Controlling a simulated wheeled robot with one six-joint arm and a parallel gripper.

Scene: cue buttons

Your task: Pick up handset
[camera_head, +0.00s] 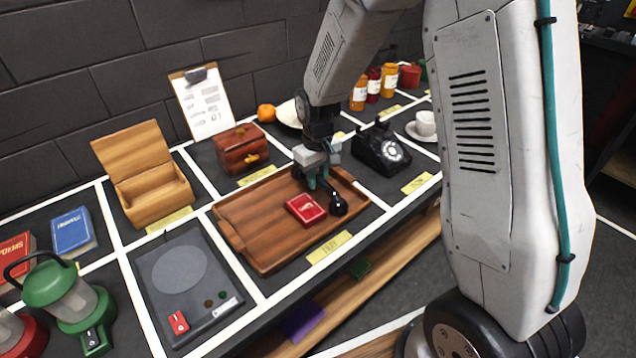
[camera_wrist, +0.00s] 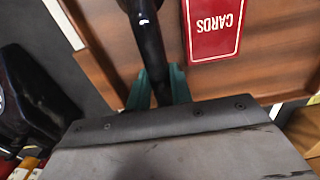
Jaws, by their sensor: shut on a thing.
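My gripper (camera_head: 318,179) is over the wooden tray (camera_head: 240,222) in the head view. Its teal fingers are shut on the black handset (camera_head: 337,206), whose round end shows beside the red card box (camera_head: 305,208). In the wrist view the handset (camera_wrist: 150,42) runs up between the fingers (camera_wrist: 160,85), with the card box (camera_wrist: 213,28) to its right. Part of the handset is hidden by the gripper. I cannot tell whether it touches the tray. The black rotary telephone (camera_head: 381,152) stands to the right of the tray.
A wooden box (camera_head: 243,150) stands behind the tray, and an open wooden case (camera_head: 145,180) is to the left. A grey pad (camera_head: 185,280) and a green lantern (camera_head: 75,298) are at the front left. A white cup (camera_head: 425,123) is beyond the telephone.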

